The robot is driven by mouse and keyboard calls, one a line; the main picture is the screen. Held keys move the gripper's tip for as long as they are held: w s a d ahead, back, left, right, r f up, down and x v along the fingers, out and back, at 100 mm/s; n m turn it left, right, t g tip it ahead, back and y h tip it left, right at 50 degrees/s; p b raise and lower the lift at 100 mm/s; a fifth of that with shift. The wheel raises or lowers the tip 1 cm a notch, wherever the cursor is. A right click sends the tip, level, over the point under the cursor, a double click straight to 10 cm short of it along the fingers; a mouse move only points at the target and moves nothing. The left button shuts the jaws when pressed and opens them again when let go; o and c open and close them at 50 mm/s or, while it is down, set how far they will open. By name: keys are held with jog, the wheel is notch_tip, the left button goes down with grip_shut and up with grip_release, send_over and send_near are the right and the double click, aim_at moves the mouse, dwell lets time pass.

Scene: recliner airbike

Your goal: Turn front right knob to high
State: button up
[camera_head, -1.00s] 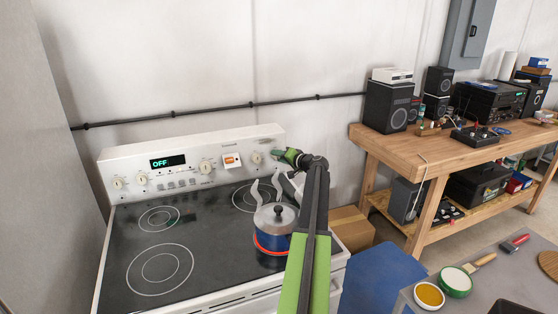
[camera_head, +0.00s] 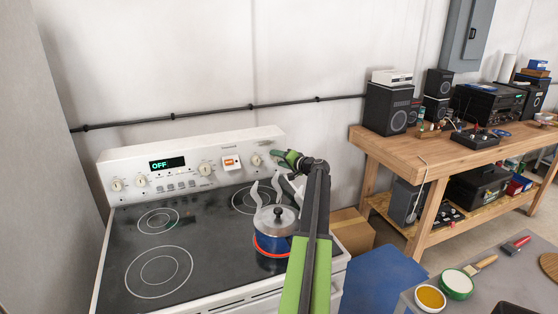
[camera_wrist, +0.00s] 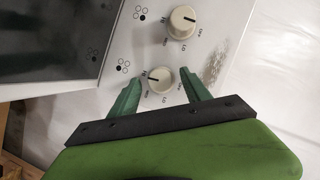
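In the wrist view, a round cream knob (camera_wrist: 160,80) sits at the end of the stove panel. Its dark mark points left, towards a small label that looks like HI. My gripper (camera_wrist: 161,77) is open, with one green finger on each side of this knob and small gaps between. In the head view my gripper (camera_head: 276,154) is at the panel's right end and hides this knob. A lidded pot (camera_head: 275,219) stands on the front right burner, whose ring (camera_head: 265,252) glows red-orange. Pale wisps, like steam, rise beside the pot.
Another knob (camera_wrist: 182,22) is close by, its mark pointing right; it also shows in the head view (camera_head: 256,159). The panel display (camera_head: 167,163) reads OFF. A wooden workbench (camera_head: 440,150) stands right of the stove. The left burners are empty.

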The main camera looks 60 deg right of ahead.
jog(key=p+v, duration=0.3)
jog(key=v, duration=1.4)
jog(key=shift+s, duration=0.25)
jog(key=shift+w+r, duration=0.1)
